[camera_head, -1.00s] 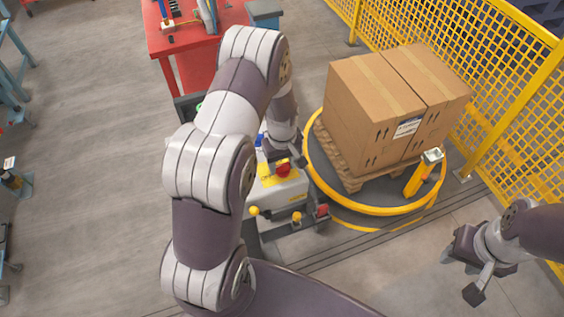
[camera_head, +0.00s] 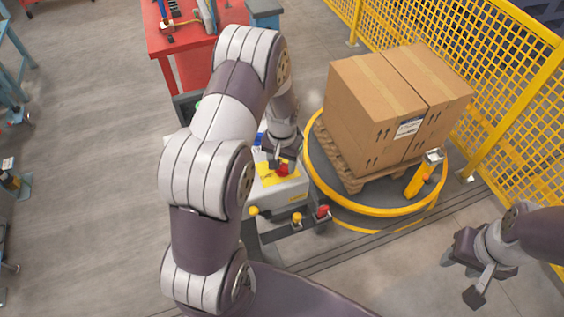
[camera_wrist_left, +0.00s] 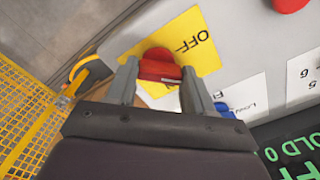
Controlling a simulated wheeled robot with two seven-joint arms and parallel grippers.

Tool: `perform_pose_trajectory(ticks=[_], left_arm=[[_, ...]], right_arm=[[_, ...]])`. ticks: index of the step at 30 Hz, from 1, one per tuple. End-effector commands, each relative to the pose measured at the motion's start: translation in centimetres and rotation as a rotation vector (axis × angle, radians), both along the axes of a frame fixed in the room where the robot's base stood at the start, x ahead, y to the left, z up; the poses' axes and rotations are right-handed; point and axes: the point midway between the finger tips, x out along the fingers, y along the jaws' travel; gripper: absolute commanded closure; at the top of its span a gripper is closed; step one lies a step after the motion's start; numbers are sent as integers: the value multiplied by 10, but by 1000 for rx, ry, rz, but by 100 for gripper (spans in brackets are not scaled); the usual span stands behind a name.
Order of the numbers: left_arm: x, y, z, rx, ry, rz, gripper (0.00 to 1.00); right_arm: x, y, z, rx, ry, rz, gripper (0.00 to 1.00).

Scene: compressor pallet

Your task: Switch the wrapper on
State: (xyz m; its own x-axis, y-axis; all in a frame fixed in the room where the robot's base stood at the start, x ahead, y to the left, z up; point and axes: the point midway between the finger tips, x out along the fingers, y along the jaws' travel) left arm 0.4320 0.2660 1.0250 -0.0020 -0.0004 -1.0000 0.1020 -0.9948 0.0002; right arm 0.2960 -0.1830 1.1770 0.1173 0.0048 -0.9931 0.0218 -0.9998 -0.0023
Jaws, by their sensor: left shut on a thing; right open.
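A red rotary switch (camera_wrist_left: 158,68) sits on a yellow plate (camera_wrist_left: 197,42) marked OFF, on a light grey control box (camera_head: 288,192). In the left wrist view my left gripper (camera_wrist_left: 158,85) has one finger on each side of the red handle and is shut on it. The lettering below the handle is mostly hidden. In the head view the left gripper (camera_head: 278,158) comes down onto the yellow plate, and my arm hides much of the box. My right gripper (camera_head: 462,280) is open and empty at the lower right, away from the box.
Another red button (camera_wrist_left: 290,4) is on the panel beside the plate. Cartons (camera_head: 395,105) stand on a pallet on the turntable (camera_head: 385,209), right of the box. Yellow mesh fencing (camera_head: 505,80) borders the right. A red bench (camera_head: 180,45) stands behind.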

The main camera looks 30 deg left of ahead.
Motion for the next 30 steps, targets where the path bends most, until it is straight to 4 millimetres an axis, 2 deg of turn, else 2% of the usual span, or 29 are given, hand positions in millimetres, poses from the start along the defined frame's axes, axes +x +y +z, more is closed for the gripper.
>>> perform_pose_trajectory(ticks=[18,30], left_arm=[[4,0,2,3,-8,-558,78],[5,0,2,4,-9,-773,78]], right_arm=[[0,0,-9,0,0,0,57],[0,0,-11,0,0,0,57]])
